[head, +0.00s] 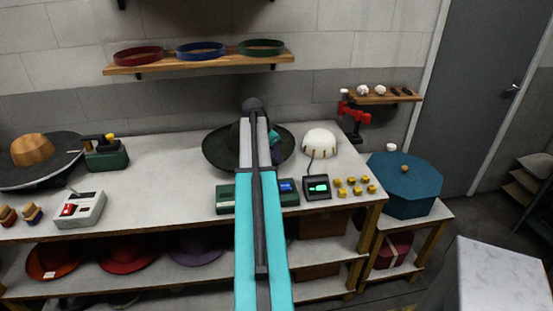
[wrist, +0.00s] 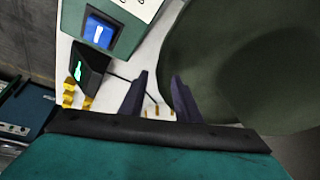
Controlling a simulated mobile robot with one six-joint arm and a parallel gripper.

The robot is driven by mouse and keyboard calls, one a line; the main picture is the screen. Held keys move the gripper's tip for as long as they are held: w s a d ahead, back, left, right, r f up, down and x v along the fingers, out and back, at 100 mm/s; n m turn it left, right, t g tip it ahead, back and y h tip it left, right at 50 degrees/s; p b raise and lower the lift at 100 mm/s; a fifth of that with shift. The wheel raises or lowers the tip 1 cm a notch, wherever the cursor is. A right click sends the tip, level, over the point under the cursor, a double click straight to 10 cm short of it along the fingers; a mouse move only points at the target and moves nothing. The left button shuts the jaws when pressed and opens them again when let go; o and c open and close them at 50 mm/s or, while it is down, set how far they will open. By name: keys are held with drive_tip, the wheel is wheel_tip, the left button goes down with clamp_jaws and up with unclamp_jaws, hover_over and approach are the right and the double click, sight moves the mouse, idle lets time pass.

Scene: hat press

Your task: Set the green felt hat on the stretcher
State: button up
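The dark green felt hat (head: 217,152) sits on the bench behind my arm, brim spread wide; my arm hides most of its crown. Its brim (wrist: 200,55) fills the right of the wrist view. The stretcher appears to be the white dome (head: 320,140) right of the hat, with a cord to a dark box (head: 317,187) with a green display. Nothing is on the dome. The head view does not show the fingers clearly.
A red clamp (head: 354,113) stands behind the dome. A blue octagonal box (head: 410,190) is on the lower stand to the right.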

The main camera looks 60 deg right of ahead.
drive_tip(key=b+v, duration=0.2)
drive_tip(key=v, duration=0.9)
drive_tip(key=shift+a+r+b, duration=0.2)
drive_tip(key=shift+r+b, duration=0.05)
drive_tip(key=shift+b, duration=0.05)
